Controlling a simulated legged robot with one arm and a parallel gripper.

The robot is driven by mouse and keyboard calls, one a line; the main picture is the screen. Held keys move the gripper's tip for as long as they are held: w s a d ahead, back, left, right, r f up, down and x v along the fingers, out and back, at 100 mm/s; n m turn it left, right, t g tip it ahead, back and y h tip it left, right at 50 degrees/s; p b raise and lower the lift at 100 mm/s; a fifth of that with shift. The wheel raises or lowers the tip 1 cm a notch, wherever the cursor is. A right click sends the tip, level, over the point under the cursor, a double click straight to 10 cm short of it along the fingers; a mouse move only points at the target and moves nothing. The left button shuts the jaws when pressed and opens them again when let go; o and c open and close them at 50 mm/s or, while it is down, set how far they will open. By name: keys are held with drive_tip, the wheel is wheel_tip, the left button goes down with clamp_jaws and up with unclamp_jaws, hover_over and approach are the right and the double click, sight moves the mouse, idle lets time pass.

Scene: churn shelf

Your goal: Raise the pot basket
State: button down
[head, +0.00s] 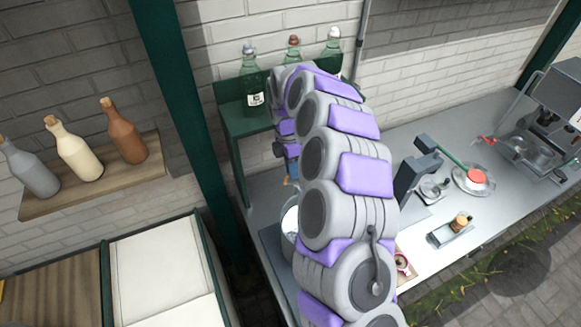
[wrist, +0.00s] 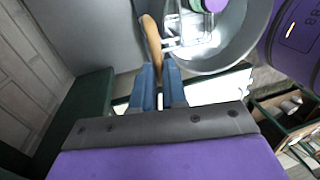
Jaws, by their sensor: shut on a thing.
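My gripper (wrist: 159,72) has blue fingers closed on a curved brown handle (wrist: 152,38) in the wrist view. The handle runs up beside a pale wire basket (wrist: 184,30), which appears to be the pot basket. The basket overlaps the near side of a round grey metal pot (wrist: 236,52); how deep it sits is unclear. In the head view the pot (head: 289,222) stands at the left end of the grey counter, partly hidden by my arm. My gripper is mostly hidden there, above the pot.
A green shelf (head: 240,121) with several bottles is close behind my arm. A dark green post (head: 180,95) stands left of it. On the counter (head: 440,245) to the right are a dark grey device (head: 412,178), a metal plate (head: 474,180) and a coffee machine (head: 552,110).

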wheel_tip(320, 180, up, 12)
drive_tip(key=p, duration=0.2)
drive_tip(key=shift+w+d+p, duration=0.15)
drive_tip(key=shift+d+p, duration=0.05)
drive_tip(key=shift+p, duration=0.15)
drive_tip(key=shift+f, duration=0.1)
drive_tip(key=c, duration=1.5)
unclamp_jaws()
drive_tip(key=o, duration=0.3)
drive_tip(key=shift+w+d+f, duration=0.15)
drive_tip(key=shift+w+d, duration=0.1)
drive_tip(key=shift+o, duration=0.2)
drive_tip(key=shift+s, duration=0.25)
wheel_tip(320, 180, up, 12)
drive_tip(key=w+a+p, duration=0.1)
drive_tip(key=w+p, duration=0.1)
drive_tip(key=shift+w+p, duration=0.15)
drive_tip(key=shift+p, duration=0.2)
